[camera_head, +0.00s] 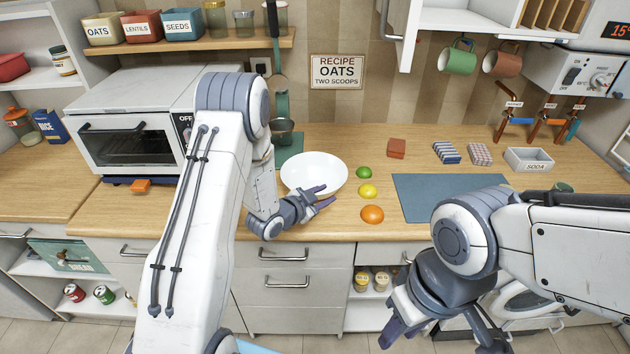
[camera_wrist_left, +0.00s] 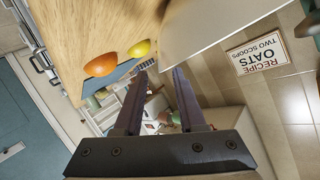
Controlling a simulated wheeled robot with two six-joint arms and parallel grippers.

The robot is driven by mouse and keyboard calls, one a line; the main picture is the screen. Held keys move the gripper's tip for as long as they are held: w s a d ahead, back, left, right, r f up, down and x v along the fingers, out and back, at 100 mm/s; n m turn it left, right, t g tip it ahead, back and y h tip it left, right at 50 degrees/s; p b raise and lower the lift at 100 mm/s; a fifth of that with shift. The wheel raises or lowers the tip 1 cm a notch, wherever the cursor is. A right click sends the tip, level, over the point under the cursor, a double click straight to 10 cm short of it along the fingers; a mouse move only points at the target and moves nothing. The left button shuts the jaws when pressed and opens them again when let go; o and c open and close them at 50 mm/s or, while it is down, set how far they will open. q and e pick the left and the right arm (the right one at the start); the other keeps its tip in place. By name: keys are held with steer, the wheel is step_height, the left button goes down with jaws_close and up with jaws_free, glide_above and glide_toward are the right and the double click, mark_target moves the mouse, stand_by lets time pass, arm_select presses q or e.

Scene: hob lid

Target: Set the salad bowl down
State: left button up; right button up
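A white salad bowl (camera_head: 313,172) sits at the counter's front half, left of the fruit, and appears to rest on the wood; its underside is hidden. In the left wrist view its pale side (camera_wrist_left: 215,18) shows at the top, beyond the fingers. My left gripper (camera_head: 329,195) is at the bowl's near side, in front of its rim. Its two fingers (camera_wrist_left: 160,73) are apart, with nothing held between them. My right gripper (camera_head: 442,345) is low in front of the counter, its fingers spread wide and empty.
Green, yellow and orange fruits (camera_head: 372,214) stand in a row right of the bowl. A blue-grey mat (camera_head: 450,198) lies further right. A toaster oven (camera_head: 135,140) stands left.

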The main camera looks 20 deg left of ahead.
mark_target(335, 190)
arm_select(q)
steer(key=p+x, duration=0.2)
steer(key=x, duration=0.2)
steer(key=shift+r, duration=0.1)
steer(key=shift+p+x, duration=0.3)
steer(key=shift+x, duration=0.5)
jaws_close()
steer(key=shift+s, duration=0.1)
stand_by(0.4)
